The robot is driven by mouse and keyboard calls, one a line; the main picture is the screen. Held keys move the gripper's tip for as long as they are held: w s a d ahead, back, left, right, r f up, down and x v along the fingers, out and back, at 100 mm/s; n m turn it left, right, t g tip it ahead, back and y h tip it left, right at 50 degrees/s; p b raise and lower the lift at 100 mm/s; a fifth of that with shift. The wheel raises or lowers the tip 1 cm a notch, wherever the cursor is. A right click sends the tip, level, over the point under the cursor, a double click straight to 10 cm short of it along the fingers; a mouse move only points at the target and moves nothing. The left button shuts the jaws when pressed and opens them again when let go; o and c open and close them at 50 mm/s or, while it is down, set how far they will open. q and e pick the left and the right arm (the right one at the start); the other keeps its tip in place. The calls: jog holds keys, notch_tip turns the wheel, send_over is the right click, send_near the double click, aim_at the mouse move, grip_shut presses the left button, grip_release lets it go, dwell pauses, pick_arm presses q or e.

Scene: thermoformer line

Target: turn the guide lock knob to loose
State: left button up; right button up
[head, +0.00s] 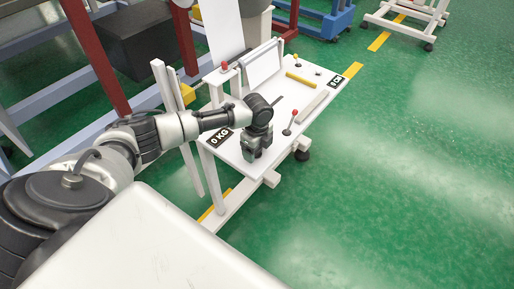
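My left arm reaches in from the left, and its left gripper (251,156) points down at the near end of a white table (262,178). The gripper's fingers are small and dark here, and I cannot tell whether they are open or shut or touch anything. No part is clearly recognisable as the guide lock knob; the gripper may hide it. A red-topped lever (291,121) stands on the table to the right of the gripper. My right gripper is out of view.
A red ball-topped post (224,66) stands by a white roll at the table's back left. A yellow bar (300,79) and a pale bar (312,106) lie on the table. A "0 KG" label (220,137) is at its near left corner. Green floor (420,180) is clear on the right.

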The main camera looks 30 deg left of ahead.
pick_arm(q)
jog(key=c, duration=0.9)
jog(key=shift+o, duration=0.2)
jog(key=n+p, duration=0.1)
jog(key=p, duration=0.1)
jog(key=n+p, duration=0.2)
jog(key=shift+r, duration=0.25)
jog(key=n+p, duration=0.3)
jog(key=n, duration=0.2)
jog(key=shift+d, duration=0.1)
jog(key=n+p, duration=0.3)
jog(key=n, duration=0.2)
jog(key=shift+p, duration=0.4)
jog(key=n+p, duration=0.2)
jog(key=n, duration=0.2)
jog(key=shift+f, duration=0.15)
jog(key=shift+n, duration=0.5)
jog(key=shift+w, duration=0.1)
jog(key=o, duration=0.9)
